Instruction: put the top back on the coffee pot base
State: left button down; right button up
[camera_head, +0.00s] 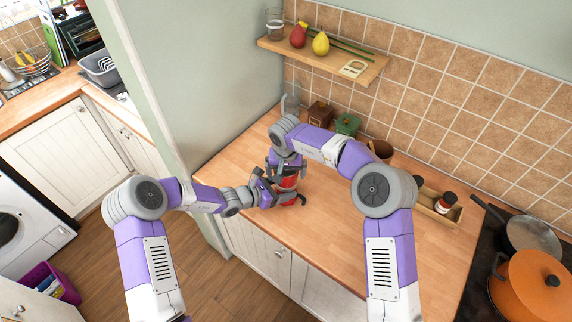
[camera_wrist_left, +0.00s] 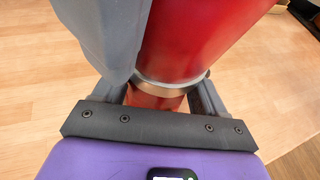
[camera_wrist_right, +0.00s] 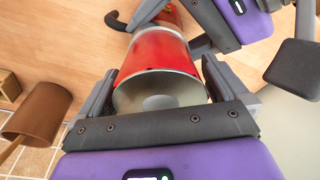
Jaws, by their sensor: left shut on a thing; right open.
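The red coffee pot (camera_head: 289,183) is over the counter between my two grippers, its black handle (camera_head: 302,199) at its right. My left gripper (camera_head: 268,191) is shut on the pot's red lower part (camera_wrist_left: 155,101), just under a silver band (camera_wrist_left: 172,88). A wider red part (camera_wrist_left: 200,35) rises above the band. My right gripper (camera_head: 287,160) is open, with its fingers either side of a red, open-ended part (camera_wrist_right: 157,55) whose grey inside shows. The grippers hide much of the pot, so I cannot tell whether top and base are joined.
A brown cup (camera_head: 381,150), a green box (camera_head: 347,124) and a brown box (camera_head: 320,113) stand at the wall. A wooden tray with jars (camera_head: 433,207) and an orange pot (camera_head: 530,285) are at the right. The wooden counter (camera_head: 330,240) in front is clear.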

pick_arm(q)
jog(key=shift+f, duration=0.1)
pick_arm(e)
jog(key=shift+f, duration=0.4)
